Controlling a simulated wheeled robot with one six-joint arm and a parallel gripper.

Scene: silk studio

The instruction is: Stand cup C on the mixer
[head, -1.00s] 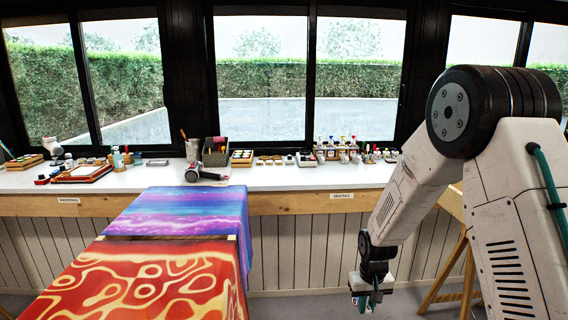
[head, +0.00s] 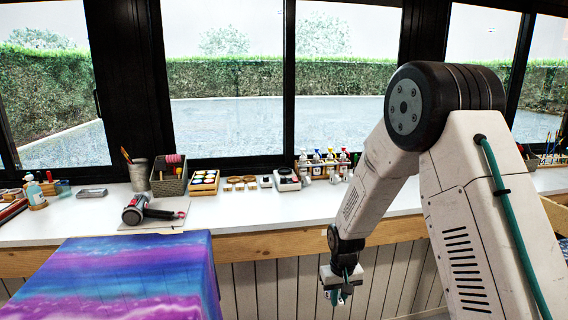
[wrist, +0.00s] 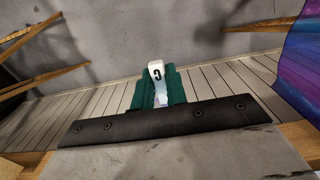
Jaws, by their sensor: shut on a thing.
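My gripper (head: 342,288) hangs in front of the counter, below the level of its top. In the wrist view its green fingers (wrist: 157,88) are shut on cup C (wrist: 156,72), a small white cup with a black letter C. The cup is held above the floor, away from any surface. In the head view the cup is too small to make out clearly. A small pale box with a dark round top (head: 287,181) on the counter could be the mixer; I cannot tell for sure.
The white counter (head: 240,221) runs along the windows. On it are several bottles (head: 317,164), a tray of jars (head: 205,182), a grey basket (head: 169,180) and a dark hand tool (head: 134,211). A purple-blue cloth (head: 130,270) lies in front at left.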

